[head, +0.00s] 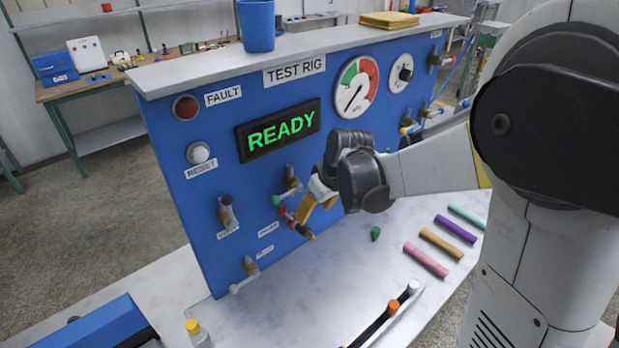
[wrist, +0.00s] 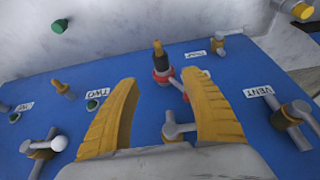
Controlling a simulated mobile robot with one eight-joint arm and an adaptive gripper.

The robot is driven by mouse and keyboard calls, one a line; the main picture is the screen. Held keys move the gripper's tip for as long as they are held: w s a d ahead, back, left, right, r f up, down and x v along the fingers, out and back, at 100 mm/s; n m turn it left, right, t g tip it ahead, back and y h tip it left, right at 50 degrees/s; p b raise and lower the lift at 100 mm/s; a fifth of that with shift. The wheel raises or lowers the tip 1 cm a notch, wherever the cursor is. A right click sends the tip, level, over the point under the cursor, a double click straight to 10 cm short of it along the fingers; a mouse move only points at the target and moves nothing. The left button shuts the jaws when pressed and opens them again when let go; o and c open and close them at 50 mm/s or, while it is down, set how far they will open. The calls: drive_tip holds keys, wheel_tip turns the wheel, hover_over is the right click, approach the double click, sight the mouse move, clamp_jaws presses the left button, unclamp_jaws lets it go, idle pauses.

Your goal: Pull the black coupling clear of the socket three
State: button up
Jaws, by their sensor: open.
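The black coupling (wrist: 162,65) has an orange-yellow tip and sits in a red-ringed fitting (wrist: 162,76) on the blue panel, seen between and beyond my fingers in the wrist view. In the head view the black coupling (head: 299,229) points out low from the panel, close to my fingers. My gripper (wrist: 158,88) is open, its yellow fingers to either side of the coupling's line, with no visible contact. It also shows in the head view (head: 310,212), close to the panel. I cannot read a label marking socket three.
A green cap (head: 375,234) and coloured cylinders (head: 440,243) lie on the white bench. A bottle (head: 196,333) stands at the front.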

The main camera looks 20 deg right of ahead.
sight(304, 226)
drive_tip(key=b+x, duration=0.3)
drive_tip(key=x, duration=0.7)
drive_tip(key=shift+a+f, duration=0.15)
drive_tip(key=shift+f, duration=0.25)
drive_tip(key=shift+c, duration=0.5)
clamp_jaws()
